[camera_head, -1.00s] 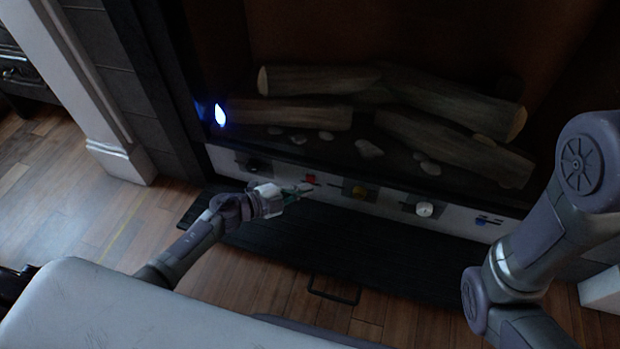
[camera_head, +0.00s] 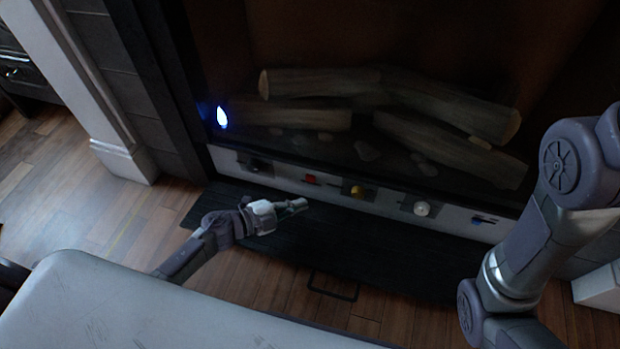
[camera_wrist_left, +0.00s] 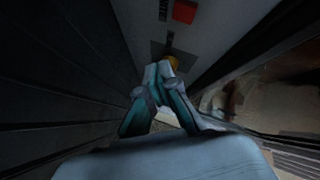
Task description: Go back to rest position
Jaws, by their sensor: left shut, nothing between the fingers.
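My left gripper (camera_head: 298,206) is shut and empty. It hangs in front of the fireplace control panel (camera_head: 284,176), over the black hearth plate (camera_head: 270,245), apart from the controls. In the left wrist view its fingers (camera_wrist_left: 166,75) meet at their tips, with the yellow control and the red control (camera_wrist_left: 184,11) beyond them. In the head view the red control (camera_head: 311,180), yellow control (camera_head: 356,191), white knob (camera_head: 421,208) and blue control (camera_head: 477,221) line the panel. My right arm shows at the right; its gripper is out of view.
Logs (camera_head: 440,110) and pale stones lie in the fireplace, with a small blue-white flame (camera_head: 221,116) at the left. A white pillar (camera_head: 75,80) stands at the left. Wooden floor (camera_head: 110,220) is open there. A dark handle (camera_head: 333,287) sits at the hearth plate's front edge.

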